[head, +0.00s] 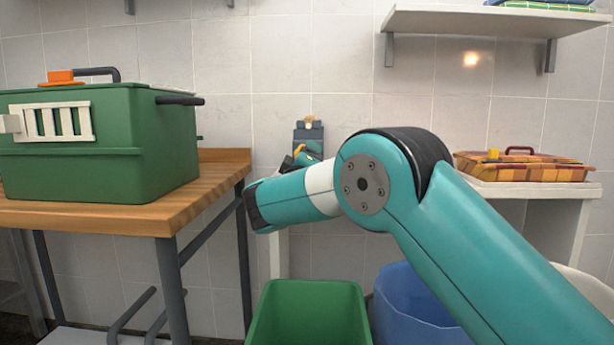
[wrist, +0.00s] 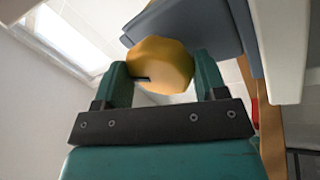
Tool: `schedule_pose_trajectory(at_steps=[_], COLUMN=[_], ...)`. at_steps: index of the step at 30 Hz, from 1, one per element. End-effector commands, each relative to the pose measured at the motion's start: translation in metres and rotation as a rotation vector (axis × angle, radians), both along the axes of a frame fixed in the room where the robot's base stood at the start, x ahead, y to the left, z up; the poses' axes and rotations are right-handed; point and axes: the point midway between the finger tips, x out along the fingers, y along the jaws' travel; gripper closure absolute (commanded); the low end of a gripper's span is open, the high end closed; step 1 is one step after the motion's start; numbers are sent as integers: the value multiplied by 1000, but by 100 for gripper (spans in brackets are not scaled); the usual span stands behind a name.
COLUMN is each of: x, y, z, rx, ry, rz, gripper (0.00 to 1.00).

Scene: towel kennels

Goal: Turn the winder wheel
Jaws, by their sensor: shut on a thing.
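My gripper (wrist: 161,72) is shut on a rounded yellow knob, which appears to be the winder wheel (wrist: 160,62), with one teal finger on each side of it. Behind the knob is a blue-grey body (wrist: 190,22). In the head view, this blue-grey unit (head: 308,133) stands against the tiled wall with a small tan piece at its top. A bit of the yellow knob (head: 300,149) shows there beside my teal fingers. My own arm hides much of the unit's lower part.
A green kennel box (head: 95,150) with a white grille stands on a wooden table (head: 190,203) at left. Green (head: 308,300) and blue (head: 410,300) bins stand below my arm. An orange checked case (head: 520,168) rests at right. A white shelf (head: 470,22) hangs above.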

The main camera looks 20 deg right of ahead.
Motion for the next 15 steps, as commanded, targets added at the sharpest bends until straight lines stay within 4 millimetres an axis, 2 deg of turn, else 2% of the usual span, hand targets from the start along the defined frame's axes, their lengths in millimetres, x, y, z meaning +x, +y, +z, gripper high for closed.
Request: schedule_pose_trajectory(at_steps=[1,15], x=[0,1], y=[0,2], z=[-5,-1], rx=[44,464], ry=[-15,-151], rz=[-2,-2], gripper=[58,58])
